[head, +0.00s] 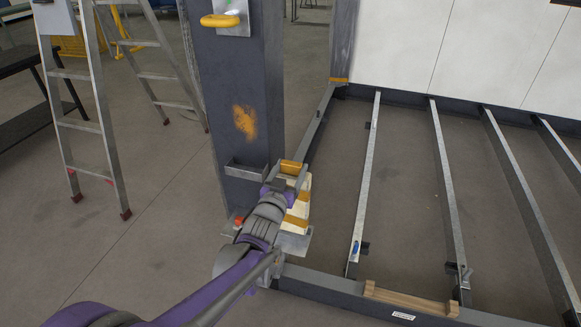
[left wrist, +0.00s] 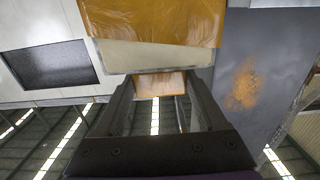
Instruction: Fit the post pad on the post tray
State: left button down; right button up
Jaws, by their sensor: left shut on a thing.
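The post pad (head: 298,208), striped cream and yellow-orange, is at my left gripper (head: 284,180), close to the right side of the dark post (head: 236,70). My left gripper is shut on it, and the arm hides part of it. In the left wrist view the pad (left wrist: 150,28) fills the top, and an orange part (left wrist: 160,84) shows between the fingers. A shallow grey tray (head: 243,172) is on the post's near face, just left of the gripper; I take it as the post tray. Whether pad and tray touch is unclear. My right gripper is out of view.
A stepladder (head: 85,120) stands on the left. The floor frame's metal bars (head: 365,180) run on the right, with a white wall panel (head: 450,50) behind. A wooden piece (head: 410,299) lies on the near beam. A yellow handle (head: 220,20) is high on the post.

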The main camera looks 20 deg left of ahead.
aim_at(290, 183)
pick_arm(q)
jog(key=shift+f, duration=0.15)
jog(key=shift+f+b, duration=0.7)
jog(key=shift+f, duration=0.55)
jog(key=shift+f+b, duration=0.95)
jog(key=shift+f, duration=0.2)
grip_release()
jog(key=shift+r, duration=0.1)
jog(key=shift+s, duration=0.1)
jog(key=s, duration=1)
jog(key=shift+s+a+p, duration=0.15)
jog(key=shift+s+p, duration=0.2)
jog(key=shift+p, duration=0.1)
